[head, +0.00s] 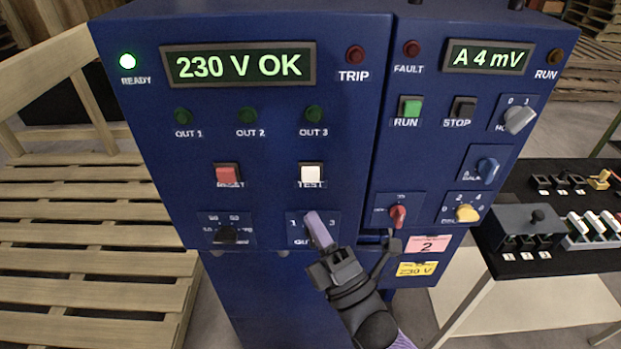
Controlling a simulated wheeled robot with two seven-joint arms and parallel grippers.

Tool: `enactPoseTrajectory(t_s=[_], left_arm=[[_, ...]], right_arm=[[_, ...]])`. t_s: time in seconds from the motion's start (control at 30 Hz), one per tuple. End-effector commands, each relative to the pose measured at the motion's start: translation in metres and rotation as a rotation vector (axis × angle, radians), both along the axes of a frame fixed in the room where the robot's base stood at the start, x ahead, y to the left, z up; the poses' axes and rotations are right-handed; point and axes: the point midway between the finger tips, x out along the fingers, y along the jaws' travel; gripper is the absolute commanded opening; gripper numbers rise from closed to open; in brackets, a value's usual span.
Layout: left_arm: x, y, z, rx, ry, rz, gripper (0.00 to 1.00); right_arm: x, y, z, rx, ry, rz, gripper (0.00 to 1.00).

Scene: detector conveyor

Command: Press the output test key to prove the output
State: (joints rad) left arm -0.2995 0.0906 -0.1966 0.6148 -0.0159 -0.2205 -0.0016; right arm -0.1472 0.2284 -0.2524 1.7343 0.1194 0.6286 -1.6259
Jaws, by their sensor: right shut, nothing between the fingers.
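The white output test key (311,175), labelled TEST, sits on the blue panel below the OUT 3 lamp (313,114). My right gripper (318,228) is shut and empty, below the key and apart from it in the picture. Its fingers are in front of the output selector plate (295,228), marked 1 and 3, and hide its knob. The OUT 1 (182,116), OUT 2 (247,115) and OUT 3 lamps are dark green. The display (239,65) reads 230 V OK, and the READY lamp (127,61) is lit. My left gripper is not in view.
The red RESET key (229,175) is left of TEST. The right panel has a green RUN key (410,108), a red knob (397,216) and a yellow knob (467,213). A black table (560,180) with switches stands at right, wooden pallets (80,240) at left.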

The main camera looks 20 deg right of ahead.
Motion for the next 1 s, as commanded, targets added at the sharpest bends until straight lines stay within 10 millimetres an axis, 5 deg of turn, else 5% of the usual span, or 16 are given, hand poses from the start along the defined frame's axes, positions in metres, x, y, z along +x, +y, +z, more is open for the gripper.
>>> enactPoseTrajectory(t_s=[0.43, 1.0], left_arm=[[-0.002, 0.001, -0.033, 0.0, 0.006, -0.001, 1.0], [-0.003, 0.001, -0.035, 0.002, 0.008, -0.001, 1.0]], right_arm=[[0.058, -0.016, -0.003, -0.001, -0.001, 0.0, 0.0], [0.065, -0.019, 0.0, 0.001, 0.001, 0.0, 0.0]])
